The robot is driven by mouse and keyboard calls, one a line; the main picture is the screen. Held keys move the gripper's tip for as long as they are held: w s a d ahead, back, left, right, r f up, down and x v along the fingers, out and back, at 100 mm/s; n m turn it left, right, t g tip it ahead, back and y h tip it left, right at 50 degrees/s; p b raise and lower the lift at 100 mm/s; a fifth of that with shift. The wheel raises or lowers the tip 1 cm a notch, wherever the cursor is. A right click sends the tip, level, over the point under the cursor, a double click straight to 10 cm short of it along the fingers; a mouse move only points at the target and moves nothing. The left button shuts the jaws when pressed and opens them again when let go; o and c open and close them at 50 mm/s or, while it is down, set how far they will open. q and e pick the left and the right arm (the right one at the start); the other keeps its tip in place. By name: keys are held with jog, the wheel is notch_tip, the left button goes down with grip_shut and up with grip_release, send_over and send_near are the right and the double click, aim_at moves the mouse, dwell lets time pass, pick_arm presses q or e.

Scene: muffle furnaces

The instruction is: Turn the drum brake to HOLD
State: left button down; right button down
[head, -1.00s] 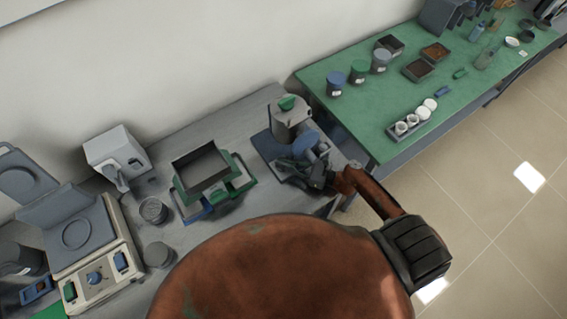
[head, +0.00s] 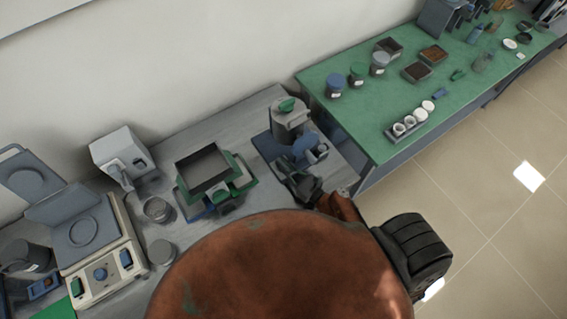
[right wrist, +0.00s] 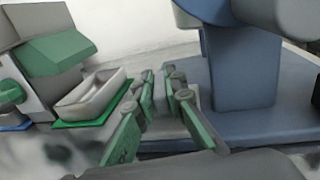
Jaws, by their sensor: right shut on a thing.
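The drum machine (head: 290,118) stands on a blue base at the right end of the grey bench. It has a grey body, a green cap and a blue drum (head: 305,147) on its front. Its blue base and pedestal (right wrist: 240,75) fill the right of the right wrist view. My right gripper (head: 290,172) is low at the machine's front left. In the right wrist view its green-padded fingers (right wrist: 163,80) are close together on a small grey part, likely the drum brake, mostly hidden between them. Its HOLD marking cannot be read. My left gripper is not in view.
Left of the machine, a dark open tray (head: 203,168) sits on a green-and-blue stand. Grey cups (head: 158,210) and a white balance-like instrument (head: 100,270) are further left. A green table (head: 370,110) with jars and trays is at the right.

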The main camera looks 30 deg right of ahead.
jog(key=shift+m+t+h+b, duration=0.35)
jog(key=shift+m+h, duration=0.65)
jog(key=shift+h, duration=0.5)
jog(key=c, duration=2.3)
grip_release()
jog(key=shift+o, duration=0.2)
jog(key=s, duration=0.4)
jog(key=s+d, duration=0.1)
jog(key=s, duration=0.7)
jog(key=shift+d, duration=0.15)
